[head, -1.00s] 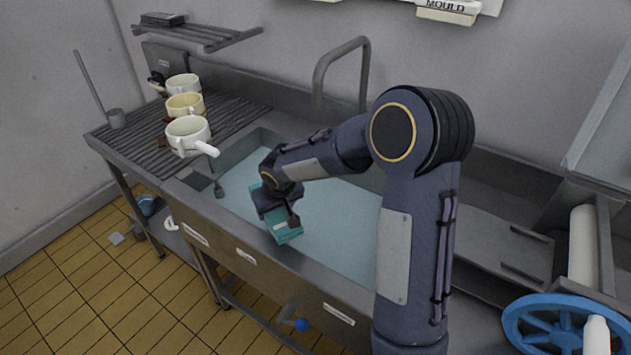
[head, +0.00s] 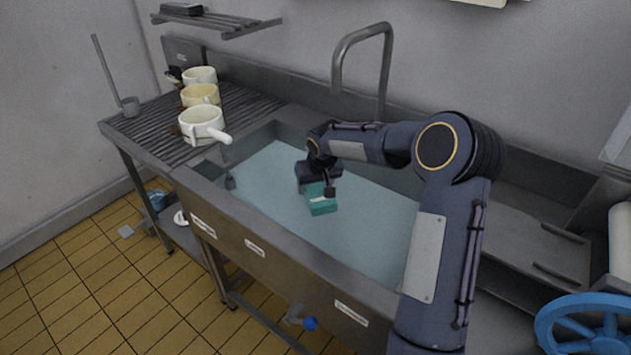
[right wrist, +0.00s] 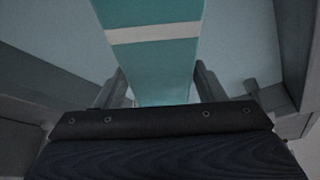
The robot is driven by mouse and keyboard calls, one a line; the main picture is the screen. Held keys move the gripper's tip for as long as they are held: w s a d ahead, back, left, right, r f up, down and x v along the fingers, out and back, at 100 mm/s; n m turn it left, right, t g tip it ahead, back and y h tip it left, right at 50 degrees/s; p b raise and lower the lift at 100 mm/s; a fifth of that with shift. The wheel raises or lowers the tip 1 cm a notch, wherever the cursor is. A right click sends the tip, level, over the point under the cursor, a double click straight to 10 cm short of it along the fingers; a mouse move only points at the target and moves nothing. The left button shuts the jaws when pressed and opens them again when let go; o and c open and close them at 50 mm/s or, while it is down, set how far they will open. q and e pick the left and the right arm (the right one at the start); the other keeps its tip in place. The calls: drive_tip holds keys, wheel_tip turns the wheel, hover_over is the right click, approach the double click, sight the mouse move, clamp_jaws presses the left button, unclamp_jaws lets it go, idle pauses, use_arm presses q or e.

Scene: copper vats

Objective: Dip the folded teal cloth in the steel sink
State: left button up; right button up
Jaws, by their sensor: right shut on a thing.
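The folded teal cloth (head: 320,203) has a pale stripe and is over the water in the steel sink (head: 262,238). My right gripper (head: 322,190) is shut on the cloth, and its arm comes in from the right. In the right wrist view the cloth (right wrist: 152,65) runs out between the two fingers (right wrist: 155,88), with the water behind it. The cloth's lower end is close to the water; I cannot tell whether it touches. My left gripper is not in view.
A tall tap (head: 385,60) rises behind the sink. Several pots, including a white one (head: 201,122), stand on the ribbed drainboard (head: 158,124) at left. A blue handwheel (head: 590,325) is at lower right. Open water lies around the cloth.

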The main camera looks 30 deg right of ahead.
wheel_tip(320, 180, down, 12)
drive_tip(key=b, duration=0.9)
drive_tip(key=shift+f, duration=0.15)
drive_tip(key=shift+s+d+b, duration=0.2)
drive_tip(key=shift+s+b, duration=0.15)
drive_tip(key=shift+s, duration=0.15)
idle(0.5)
wheel_tip(320, 180, up, 18)
drive_tip(key=p, duration=1.3)
hover_over(319, 187)
drive_tip(key=shift+w, duration=0.1)
